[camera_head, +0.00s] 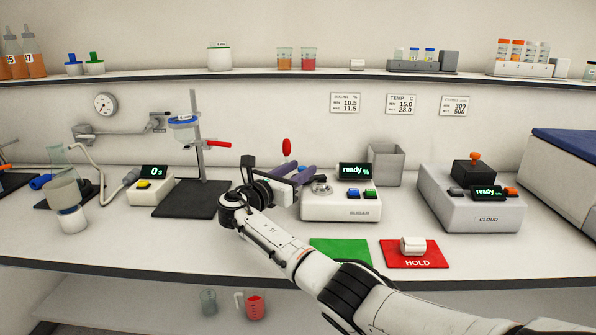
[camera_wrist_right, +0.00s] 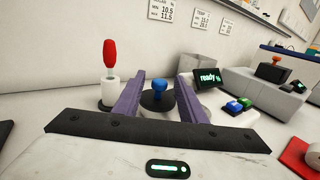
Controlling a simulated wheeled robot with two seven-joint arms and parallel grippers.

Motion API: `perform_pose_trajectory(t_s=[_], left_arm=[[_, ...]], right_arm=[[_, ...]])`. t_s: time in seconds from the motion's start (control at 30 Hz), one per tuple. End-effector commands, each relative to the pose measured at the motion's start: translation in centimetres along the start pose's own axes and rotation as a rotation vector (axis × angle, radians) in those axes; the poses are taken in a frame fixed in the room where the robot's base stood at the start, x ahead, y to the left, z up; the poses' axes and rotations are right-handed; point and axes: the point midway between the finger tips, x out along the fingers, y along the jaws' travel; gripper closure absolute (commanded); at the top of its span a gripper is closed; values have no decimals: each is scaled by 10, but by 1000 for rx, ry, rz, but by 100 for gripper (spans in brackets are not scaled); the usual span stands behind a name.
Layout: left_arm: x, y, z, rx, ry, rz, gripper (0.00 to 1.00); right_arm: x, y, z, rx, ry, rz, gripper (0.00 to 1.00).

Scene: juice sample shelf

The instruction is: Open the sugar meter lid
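The sugar meter (camera_head: 341,208) is a white box marked SUGAR with a lit "ready %" display (camera_head: 355,170), standing on the bench. Its lid, a dark disc with a blue knob (camera_wrist_right: 158,88), shows in the right wrist view and looks closed. In the head view a round grey part (camera_head: 321,186) shows on top of the meter, and I cannot make out the blue knob there. My right gripper (camera_head: 306,173) is open at the meter's left side. In the right wrist view its purple fingers (camera_wrist_right: 162,82) stand either side of the knob, with gaps. My left gripper is not in view.
A red-handled tool (camera_wrist_right: 110,56) stands upright just left of the fingers. A grey open box (camera_head: 387,166) is behind the meter. The cloud meter (camera_head: 478,208) stands to the right. A green mat (camera_head: 340,252) and a red HOLD mat (camera_head: 435,256) lie in front.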

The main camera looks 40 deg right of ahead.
Motion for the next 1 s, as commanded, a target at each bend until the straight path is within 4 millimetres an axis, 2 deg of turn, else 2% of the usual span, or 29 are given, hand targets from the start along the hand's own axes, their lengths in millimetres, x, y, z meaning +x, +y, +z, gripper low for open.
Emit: perform_pose_trajectory(t_s=[0.17, 0.27, 0.6, 0.7, 0.83, 1.0], left_arm=[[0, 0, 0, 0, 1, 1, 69], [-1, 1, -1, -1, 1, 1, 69], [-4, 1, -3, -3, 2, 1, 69], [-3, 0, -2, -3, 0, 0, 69], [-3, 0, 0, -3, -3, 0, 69], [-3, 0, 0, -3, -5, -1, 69]], right_arm=[[0, 0, 2, 0, -1, 0, 63], [0, 0, 10, 3, -2, 0, 63], [0, 0, 73, 4, -2, 0, 63], [0, 0, 87, 3, -1, 0, 63], [0, 0, 98, 1, 0, 0, 63], [0, 0, 101, 0, 0, -1, 63]])
